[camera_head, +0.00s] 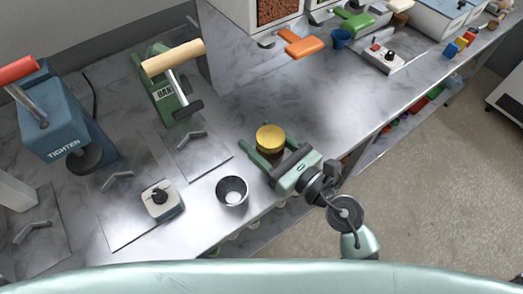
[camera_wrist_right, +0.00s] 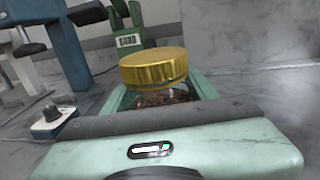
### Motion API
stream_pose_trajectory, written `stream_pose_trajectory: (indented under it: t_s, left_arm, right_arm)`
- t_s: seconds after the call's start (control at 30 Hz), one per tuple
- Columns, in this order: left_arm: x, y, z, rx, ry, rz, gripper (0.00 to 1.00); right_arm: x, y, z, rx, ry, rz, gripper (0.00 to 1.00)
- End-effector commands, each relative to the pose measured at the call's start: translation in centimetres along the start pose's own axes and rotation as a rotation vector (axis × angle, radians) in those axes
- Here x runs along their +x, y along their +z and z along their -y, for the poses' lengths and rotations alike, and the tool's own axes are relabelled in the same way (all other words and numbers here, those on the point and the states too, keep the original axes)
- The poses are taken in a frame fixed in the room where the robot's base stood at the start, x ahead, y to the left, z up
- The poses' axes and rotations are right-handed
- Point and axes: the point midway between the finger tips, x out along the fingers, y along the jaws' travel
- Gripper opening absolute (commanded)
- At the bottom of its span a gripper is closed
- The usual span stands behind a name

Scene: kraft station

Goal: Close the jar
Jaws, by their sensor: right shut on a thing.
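A glass jar with a gold lid (camera_head: 270,138) is between the fingers of my right gripper (camera_head: 264,152), over the marble counter near its front edge. In the right wrist view the gold lid (camera_wrist_right: 154,68) sits on top of the jar, and dark contents show through the glass (camera_wrist_right: 160,97) below it. The right gripper is shut on the jar's body, and the jar stands upright. I cannot tell whether the lid is tight. A blue machine marked TIGHTEN (camera_head: 65,125) with a red handle stands at the left. My left gripper is not in view.
A green press (camera_head: 165,90) with a wooden handle stands behind, left of the jar. A metal cup (camera_head: 232,191) and a white box with a black knob (camera_head: 161,200) stand left of my gripper. Orange (camera_head: 300,44) and green scoops lie farther back. The counter right of the jar is clear.

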Motion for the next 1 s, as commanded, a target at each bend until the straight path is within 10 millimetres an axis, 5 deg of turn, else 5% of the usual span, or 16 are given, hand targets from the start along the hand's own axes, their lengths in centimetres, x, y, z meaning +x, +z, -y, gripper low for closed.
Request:
stream_pose_trajectory:
  t_s: [0.23,0.5,0.97,1.0]
  left_arm:
    - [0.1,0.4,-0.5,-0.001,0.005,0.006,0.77]
    - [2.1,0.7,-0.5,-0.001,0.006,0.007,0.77]
    - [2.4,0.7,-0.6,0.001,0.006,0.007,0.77]
    - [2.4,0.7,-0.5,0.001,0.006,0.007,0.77]
  right_arm:
    - [0.0,-0.1,0.0,0.0,0.0,0.002,0.0]
    - [0.0,-4.0,0.1,0.001,-0.001,0.001,0.0]
    - [0.0,-4.5,0.0,0.0,0.0,0.001,0.0]
    - [0.0,-4.6,0.0,0.0,0.0,0.0,0.63]
